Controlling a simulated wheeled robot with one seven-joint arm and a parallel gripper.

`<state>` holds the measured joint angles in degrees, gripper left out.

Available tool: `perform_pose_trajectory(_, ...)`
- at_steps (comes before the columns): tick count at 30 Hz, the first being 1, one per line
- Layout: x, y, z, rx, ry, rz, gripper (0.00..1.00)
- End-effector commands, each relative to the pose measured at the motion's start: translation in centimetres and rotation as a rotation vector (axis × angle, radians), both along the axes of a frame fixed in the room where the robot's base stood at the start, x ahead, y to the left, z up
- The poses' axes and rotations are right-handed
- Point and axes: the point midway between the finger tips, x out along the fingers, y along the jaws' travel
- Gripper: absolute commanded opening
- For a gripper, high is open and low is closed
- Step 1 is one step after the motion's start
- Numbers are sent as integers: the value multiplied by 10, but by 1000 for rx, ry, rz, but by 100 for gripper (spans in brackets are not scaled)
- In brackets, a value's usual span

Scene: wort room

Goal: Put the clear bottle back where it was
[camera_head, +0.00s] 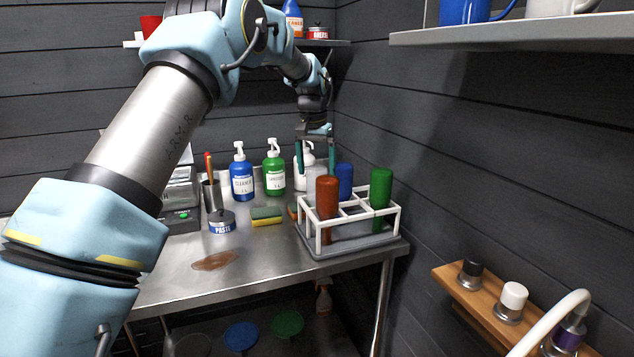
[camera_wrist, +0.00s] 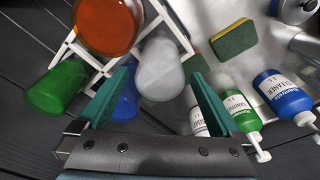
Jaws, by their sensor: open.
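The clear bottle (camera_wrist: 160,68) looks whitish and see-through in the wrist view. It is at the rack's corner, beside the orange-brown bottle (camera_wrist: 105,25) and the blue bottle (camera_wrist: 127,103). My gripper (camera_head: 316,168) is open above the back left of the white rack (camera_head: 358,243). In the wrist view its two green fingers (camera_wrist: 162,72) are either side of the clear bottle, with no clear contact. The bottle is hard to make out in the head view, and its lower end is hidden. A green bottle (camera_head: 381,188) is on the rack's right.
Blue (camera_head: 242,181), green (camera_head: 274,174) and white pump bottles stand behind and left of the rack. A sponge (camera_head: 267,216) and a paste tin (camera_head: 222,222) are left of it. A dark wall (camera_head: 470,170) is close on the right. The table front has a brown stain (camera_head: 214,261).

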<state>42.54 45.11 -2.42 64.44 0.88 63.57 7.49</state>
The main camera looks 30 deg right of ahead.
Motion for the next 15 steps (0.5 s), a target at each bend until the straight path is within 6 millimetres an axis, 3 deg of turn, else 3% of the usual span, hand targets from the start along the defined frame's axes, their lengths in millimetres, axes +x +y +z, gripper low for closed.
perform_pose_trajectory(9,-4,6,61,-2,-1,0,100)
perform_pose_trajectory(15,-6,7,80,0,0,0,100)
